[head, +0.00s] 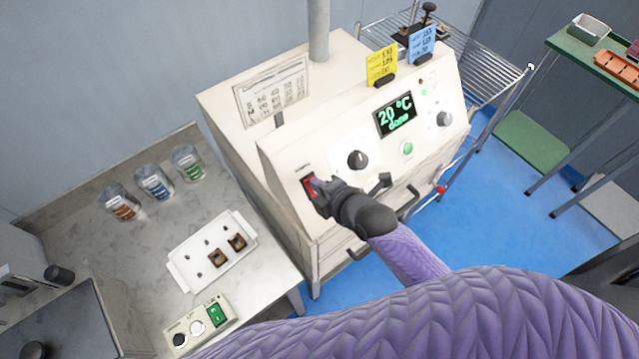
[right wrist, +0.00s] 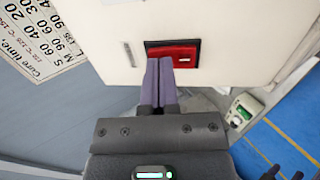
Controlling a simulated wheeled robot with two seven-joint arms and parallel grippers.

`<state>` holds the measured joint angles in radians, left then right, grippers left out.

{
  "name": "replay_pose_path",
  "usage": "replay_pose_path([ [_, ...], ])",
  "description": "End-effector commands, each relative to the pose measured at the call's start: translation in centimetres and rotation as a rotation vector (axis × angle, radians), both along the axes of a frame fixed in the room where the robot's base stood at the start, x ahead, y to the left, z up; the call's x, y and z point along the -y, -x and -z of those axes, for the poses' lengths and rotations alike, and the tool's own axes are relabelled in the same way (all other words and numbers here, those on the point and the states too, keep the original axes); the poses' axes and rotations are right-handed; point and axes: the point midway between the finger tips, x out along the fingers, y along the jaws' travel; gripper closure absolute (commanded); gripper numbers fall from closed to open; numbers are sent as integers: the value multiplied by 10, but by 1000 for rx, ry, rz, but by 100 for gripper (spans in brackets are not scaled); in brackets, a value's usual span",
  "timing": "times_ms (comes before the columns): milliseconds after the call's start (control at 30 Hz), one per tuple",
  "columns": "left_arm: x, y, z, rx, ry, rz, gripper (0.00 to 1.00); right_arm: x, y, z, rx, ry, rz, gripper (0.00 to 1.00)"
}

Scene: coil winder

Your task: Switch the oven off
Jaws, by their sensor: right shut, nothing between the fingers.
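The oven (head: 290,140) is a cream cabinet with a sloped front panel in the head view. Its display (head: 396,114) reads "20 °C done" in green. A red rocker switch (head: 309,186) sits at the panel's left end; it also shows in the right wrist view (right wrist: 184,53) in a black frame. My right gripper (head: 317,184) is shut and empty, its fingertips at the switch. In the right wrist view the fingertips (right wrist: 160,62) cover the lower left part of the switch; I cannot tell whether they touch it. My left gripper is not in view.
Knobs (head: 358,159) and a green button (head: 406,148) are on the panel. A steel bench (head: 150,235) at left holds a white tray (head: 175,273), several jars and a control box (head: 200,325). A wire rack (head: 485,60) stands behind right. Blue floor is open at right.

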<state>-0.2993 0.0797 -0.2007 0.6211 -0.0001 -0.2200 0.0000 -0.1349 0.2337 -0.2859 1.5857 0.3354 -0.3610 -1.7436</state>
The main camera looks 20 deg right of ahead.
Motion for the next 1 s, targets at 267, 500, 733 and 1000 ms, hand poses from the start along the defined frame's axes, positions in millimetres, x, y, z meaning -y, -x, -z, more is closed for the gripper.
replay_pose_path([
  [267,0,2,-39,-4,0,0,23,-4,-12,-7,-174,67,-4,100],
  [500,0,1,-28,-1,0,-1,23,-5,-10,3,-168,57,-2,100],
  [733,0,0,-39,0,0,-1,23,-5,-10,-8,-166,58,-3,100],
  [1000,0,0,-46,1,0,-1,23,-4,-10,-14,-165,57,-2,100],
])
